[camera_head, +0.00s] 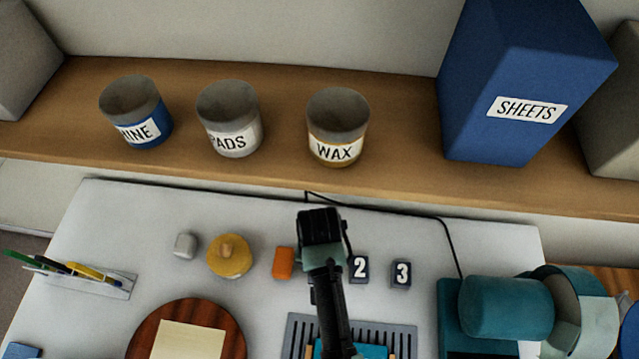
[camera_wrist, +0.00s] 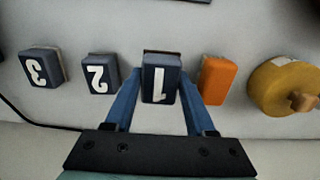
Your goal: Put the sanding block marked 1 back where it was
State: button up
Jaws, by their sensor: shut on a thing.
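The dark blue sanding block marked 1 (camera_wrist: 160,88) is between the two blue fingers of my gripper (camera_wrist: 161,78) in the wrist view. The gripper is shut on it. The block lines up with the gap between the sanding block marked 2 (camera_wrist: 100,76) and an orange block (camera_wrist: 217,80). I cannot tell whether it touches the table. In the head view my gripper (camera_head: 320,228) hides block 1, with block 2 (camera_head: 359,268) just to the right and the orange block (camera_head: 284,263) to the left.
The sanding block marked 3 (camera_head: 401,274) stands right of block 2. A yellow knobbed piece (camera_head: 230,262) and a small grey block (camera_head: 185,245) are further left. A slotted grey plate (camera_head: 300,326) lies nearer, under my arm. A shelf (camera_head: 400,178) with jars runs behind.

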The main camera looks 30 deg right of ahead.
notch_tip(320, 180, down, 2)
jog(key=shift+f, duration=0.25)
jog(key=shift+w+d+f+p, duration=0.15)
jog(key=shift+f+p, duration=0.25)
jog(key=shift+f, duration=0.2)
jog(key=o, duration=1.3)
jog(key=shift+f, duration=0.1)
jog(key=shift+r+b, duration=0.3)
jog(key=shift+r, duration=3.6)
